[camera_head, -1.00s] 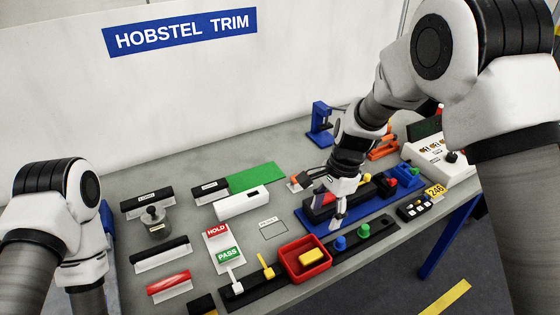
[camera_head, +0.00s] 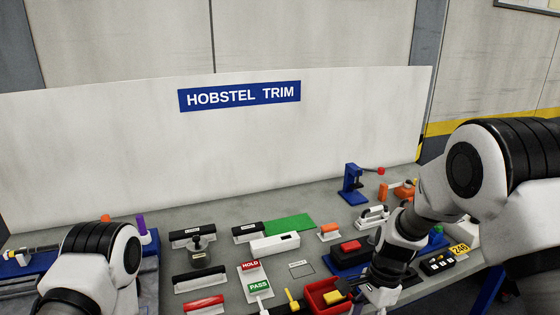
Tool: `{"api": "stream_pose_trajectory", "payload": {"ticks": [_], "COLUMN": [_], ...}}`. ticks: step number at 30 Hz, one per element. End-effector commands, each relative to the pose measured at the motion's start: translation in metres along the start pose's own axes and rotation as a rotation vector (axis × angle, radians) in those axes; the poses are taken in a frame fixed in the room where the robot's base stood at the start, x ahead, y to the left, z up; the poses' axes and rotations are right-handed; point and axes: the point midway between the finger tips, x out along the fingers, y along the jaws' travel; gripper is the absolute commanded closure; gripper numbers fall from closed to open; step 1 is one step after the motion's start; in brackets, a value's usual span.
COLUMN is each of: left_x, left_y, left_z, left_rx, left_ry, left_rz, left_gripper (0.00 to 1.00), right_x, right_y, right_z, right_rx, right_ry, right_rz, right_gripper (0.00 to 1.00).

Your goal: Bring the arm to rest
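My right arm (camera_head: 410,235) comes in from the right and reaches down over the right part of the bench. Its gripper (camera_head: 368,304) is low in the picture, beside the red bin (camera_head: 318,293) and in front of the blue mat (camera_head: 347,262). The lower edge of the picture cuts off its fingertips, so I cannot tell whether it is open or holds anything. My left arm (camera_head: 95,265) shows at the lower left; its gripper is out of view.
The grey bench (camera_head: 235,225) carries several trim parts, a white block (camera_head: 275,243), a HOLD/PASS sign (camera_head: 254,276) and a green sheet (camera_head: 289,222). A blue press (camera_head: 353,185) stands at the back right. The white HOBSTEL TRIM panel (camera_head: 120,140) closes off the back.

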Motion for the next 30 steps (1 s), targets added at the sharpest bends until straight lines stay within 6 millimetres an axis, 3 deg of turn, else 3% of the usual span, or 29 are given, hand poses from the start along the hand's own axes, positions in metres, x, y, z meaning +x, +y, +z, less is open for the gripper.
{"api": "stream_pose_trajectory", "payload": {"ticks": [5,11,14,17,19,21,23,25,30], "left_x": [0.007,0.015,0.021,0.029,0.034,0.035,0.034,0.033,0.033], "left_y": [0.0,0.0,0.0,0.0,0.0,0.0,0.0,0.0,0.0], "left_z": [0.0,0.0,0.0,0.0,0.0,0.0,0.0,0.0,0.0], "left_rx": [0.0,0.0,0.0,0.0,0.0,0.0,0.0,0.0,0.0], "left_ry": [0.0,0.0,-0.001,0.0,0.0,0.0,0.0,0.0,0.0], "left_rz": [0.0,0.0,0.0,0.0,0.0,0.0,0.0,0.0,0.0], "left_gripper": [0.24,0.24,0.24,0.24,0.24,0.24,0.24,0.24,0.24], "right_x": [0.05,0.121,0.167,0.22,0.251,0.262,0.259,0.253,0.249], "right_y": [0.032,0.092,0.139,0.208,0.261,0.288,0.289,0.276,0.243], "right_z": [-0.004,-0.011,-0.017,-0.023,-0.025,-0.025,-0.025,-0.027,-0.037], "right_rx": [0.028,0.037,-0.01,-0.156,-0.358,-0.586,-0.773,-0.957,-1.183], "right_ry": [-0.043,-0.066,-0.061,-0.047,-0.029,0.005,0.056,0.133,0.267], "right_rz": [0.106,0.241,0.307,0.362,0.363,0.31,0.236,0.149,0.049], "right_gripper": [0.39,0.39,0.39,0.39,0.39,0.39,0.39,0.39,0.39]}}
